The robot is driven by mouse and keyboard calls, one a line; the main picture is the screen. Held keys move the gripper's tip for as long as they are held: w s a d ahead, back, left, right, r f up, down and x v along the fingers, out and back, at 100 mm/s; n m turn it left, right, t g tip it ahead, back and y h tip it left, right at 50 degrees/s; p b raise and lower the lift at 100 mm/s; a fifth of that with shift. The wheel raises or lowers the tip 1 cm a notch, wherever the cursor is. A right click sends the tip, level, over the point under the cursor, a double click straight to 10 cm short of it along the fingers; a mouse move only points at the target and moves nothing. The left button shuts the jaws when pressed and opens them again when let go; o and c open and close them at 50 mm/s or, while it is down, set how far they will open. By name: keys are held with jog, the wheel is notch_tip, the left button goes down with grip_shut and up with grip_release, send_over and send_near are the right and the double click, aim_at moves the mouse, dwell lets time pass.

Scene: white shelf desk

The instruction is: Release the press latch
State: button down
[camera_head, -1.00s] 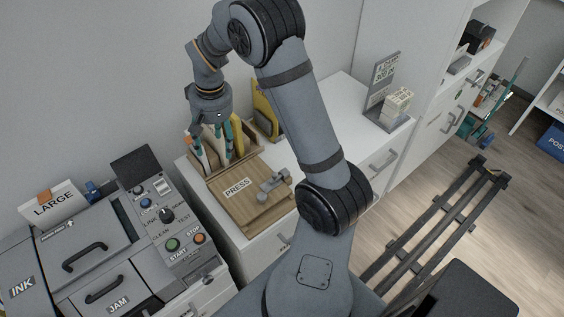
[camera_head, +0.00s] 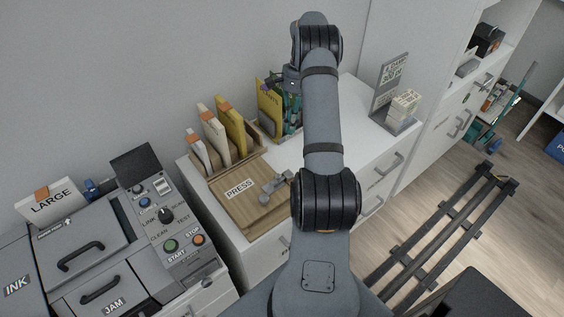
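The press is a flat wooden board (camera_head: 236,208) labelled PRESS, lying on the white desk. Its grey metal latch (camera_head: 272,189) sits on the right part of the board, with a rounded end toward the right. My arm stands just right of the latch and partly covers that side.
A wooden holder (camera_head: 223,173) with upright envelopes stands behind the board. A yellow packet (camera_head: 268,104) stands beside my gripper. A sign (camera_head: 388,82) and a paper stack (camera_head: 404,103) are at the right. A grey machine (camera_head: 105,262) with buttons fills the left.

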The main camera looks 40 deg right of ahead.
jog(key=shift+f, duration=0.1)
jog(key=s+a+f+p, duration=0.1)
jog(key=a+f, duration=0.1)
jog(key=f, duration=0.1)
jog(key=a+f+p, duration=0.1)
jog(key=f+p, duration=0.1)
jog(key=f, duration=0.1)
jog(key=s+a+f+p, duration=0.1)
jog(key=a+f, duration=0.1)
jog(key=f, duration=0.1)
jog(key=shift+s+a+f, duration=0.3)
jog(key=shift+s+a, duration=0.05)
jog(key=shift+s+a+f+p, duration=0.15)
jog(key=shift+a+f+p, duration=0.05)
jog(key=shift+a+p, duration=0.1)
